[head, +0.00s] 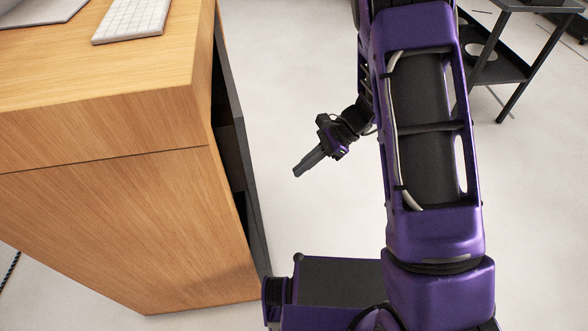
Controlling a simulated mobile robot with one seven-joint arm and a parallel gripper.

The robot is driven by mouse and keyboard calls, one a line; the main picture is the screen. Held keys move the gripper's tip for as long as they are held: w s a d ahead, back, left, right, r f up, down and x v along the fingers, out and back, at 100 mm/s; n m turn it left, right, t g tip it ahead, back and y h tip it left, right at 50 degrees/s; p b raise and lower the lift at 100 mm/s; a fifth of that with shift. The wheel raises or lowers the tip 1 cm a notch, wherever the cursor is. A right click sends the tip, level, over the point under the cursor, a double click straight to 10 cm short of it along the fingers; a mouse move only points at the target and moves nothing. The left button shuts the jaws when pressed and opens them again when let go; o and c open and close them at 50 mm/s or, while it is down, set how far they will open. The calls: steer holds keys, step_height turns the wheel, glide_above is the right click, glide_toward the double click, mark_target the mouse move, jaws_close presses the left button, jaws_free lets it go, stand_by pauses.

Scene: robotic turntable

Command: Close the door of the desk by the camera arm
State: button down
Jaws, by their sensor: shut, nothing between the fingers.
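The wooden desk (120,200) fills the left of the head view. Along its right side a dark grey door panel (252,200) shows almost edge-on. A dark gap lies between the door and the wooden body, so the door looks ajar. The door's handle and hinges cannot be made out. My gripper (297,172) is to the right of the door, apart from it. Its fingers are shut, empty, and point down and left toward the desk. No camera arm can be made out.
A white keyboard (131,20) and part of a grey device (35,10) lie on the desk top. A black metal cart (500,68) stands at the upper right. The pale floor (300,70) between desk and arm is clear.

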steer(key=s+a+f+b, duration=0.1)
steer(key=s+a+f, duration=0.2)
steer(key=a+f, duration=0.2)
steer(key=shift+a, duration=1.85)
steer(key=shift+s+f, duration=0.1)
